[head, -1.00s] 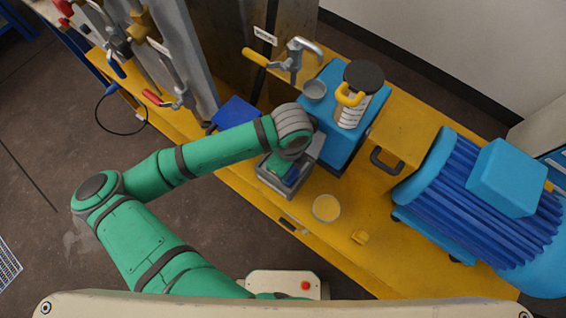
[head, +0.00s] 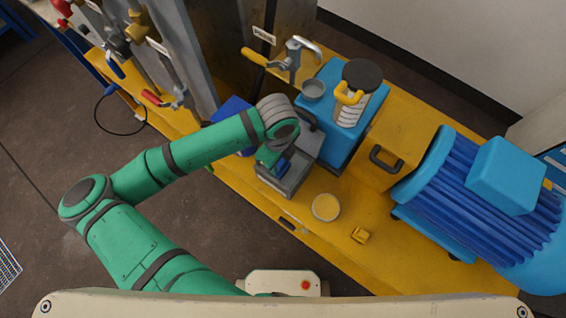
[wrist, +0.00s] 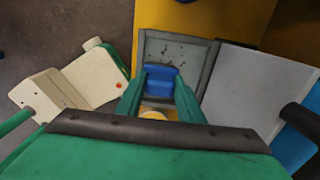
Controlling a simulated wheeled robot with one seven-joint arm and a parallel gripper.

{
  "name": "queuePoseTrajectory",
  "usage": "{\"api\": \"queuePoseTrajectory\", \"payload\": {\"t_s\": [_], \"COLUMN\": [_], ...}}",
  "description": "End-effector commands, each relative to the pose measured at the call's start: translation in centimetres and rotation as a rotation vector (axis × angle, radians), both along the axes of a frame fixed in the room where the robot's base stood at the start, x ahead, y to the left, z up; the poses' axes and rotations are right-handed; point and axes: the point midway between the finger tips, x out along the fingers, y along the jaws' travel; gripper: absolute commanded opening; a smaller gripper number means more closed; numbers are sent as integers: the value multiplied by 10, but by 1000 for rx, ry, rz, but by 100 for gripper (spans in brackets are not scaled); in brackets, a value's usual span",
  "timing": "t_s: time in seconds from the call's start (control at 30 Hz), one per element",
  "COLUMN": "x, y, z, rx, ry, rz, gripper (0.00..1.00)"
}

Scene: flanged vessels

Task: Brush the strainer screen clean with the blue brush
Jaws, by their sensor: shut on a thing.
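My gripper (wrist: 160,77) is shut on the blue brush (wrist: 161,85), which shows between its two green fingers in the wrist view. In the head view my gripper (head: 272,157) hangs over a grey open-topped box (head: 291,188), and a bit of blue shows beside it. The box (wrist: 212,58) has a pale floor with several dark specks, which looks like the strainer screen (wrist: 172,52). The specks lie mostly beyond the brush in the wrist view. I cannot tell whether the bristles touch the screen; they are hidden.
A grey flat plate (wrist: 240,90) adjoins the box. A blue block with a coiled cylinder (head: 352,111) stands behind at the right. A blue panel (head: 230,112) lies behind my arm.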

Motion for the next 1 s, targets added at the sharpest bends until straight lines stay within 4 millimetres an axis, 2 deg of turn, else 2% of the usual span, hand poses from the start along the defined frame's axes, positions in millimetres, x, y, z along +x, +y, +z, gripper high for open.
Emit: {"api": "queuePoseTrajectory", "payload": {"t_s": [0.33,0.73,1.0], "x": [3,20,22], "y": [7,33,36], "z": [-3,-1,-1], "rx": [11,12,8], "ry": [3,4,3], "rz": [8,7,5], "gripper": [16,16,16]}}
